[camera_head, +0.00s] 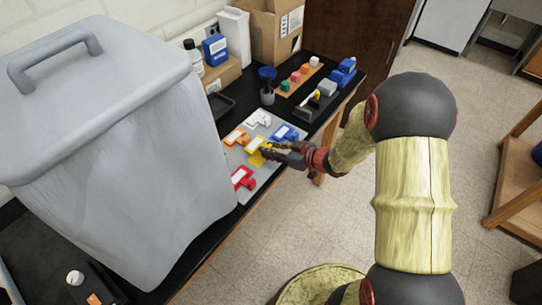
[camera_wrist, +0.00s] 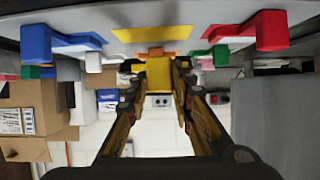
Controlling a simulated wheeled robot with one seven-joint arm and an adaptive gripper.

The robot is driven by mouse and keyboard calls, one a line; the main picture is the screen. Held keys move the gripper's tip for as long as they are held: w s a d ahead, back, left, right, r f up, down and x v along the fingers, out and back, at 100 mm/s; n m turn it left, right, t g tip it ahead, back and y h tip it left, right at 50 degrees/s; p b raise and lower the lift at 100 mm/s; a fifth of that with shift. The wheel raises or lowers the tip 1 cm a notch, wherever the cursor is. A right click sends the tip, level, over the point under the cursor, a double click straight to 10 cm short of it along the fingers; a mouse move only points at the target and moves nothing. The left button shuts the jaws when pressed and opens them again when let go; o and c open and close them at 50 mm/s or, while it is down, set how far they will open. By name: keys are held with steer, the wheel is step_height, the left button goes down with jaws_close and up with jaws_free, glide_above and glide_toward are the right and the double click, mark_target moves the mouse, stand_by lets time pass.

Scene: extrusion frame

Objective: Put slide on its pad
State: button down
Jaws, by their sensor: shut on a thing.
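My gripper (camera_head: 268,152) reaches in from the right over a light grey board (camera_head: 262,184) on the black bench. It is shut on a yellow piece (camera_wrist: 159,74), which I take to be the slide; it shows between the two fingers in the wrist view. A flat yellow pad (camera_wrist: 152,35) on the board lies close beyond the held piece, and a small gap seems to show between them. In the head view the yellow piece (camera_head: 257,158) is partly hidden by the fingers. I cannot tell whether it touches the board.
The board also carries a red piece (camera_head: 242,178), a blue piece (camera_head: 284,133), an orange piece (camera_head: 236,137) and a white piece (camera_head: 259,118), all close around my gripper. A large grey bin (camera_head: 120,150) stands left of the board. A dark cup (camera_head: 267,95) stands behind.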

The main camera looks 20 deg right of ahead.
steer(key=shift+w+d+f, duration=0.15)
steer(key=shift+w+f, duration=0.1)
steer(key=shift+f, duration=0.15)
steer(key=shift+w+f+b, duration=0.1)
steer(key=shift+f+b, duration=0.5)
steer(key=shift+f, duration=0.95)
steer(key=shift+f, duration=0.1)
steer(key=c, duration=1.6)
jaws_free()
steer(key=shift+o, duration=0.2)
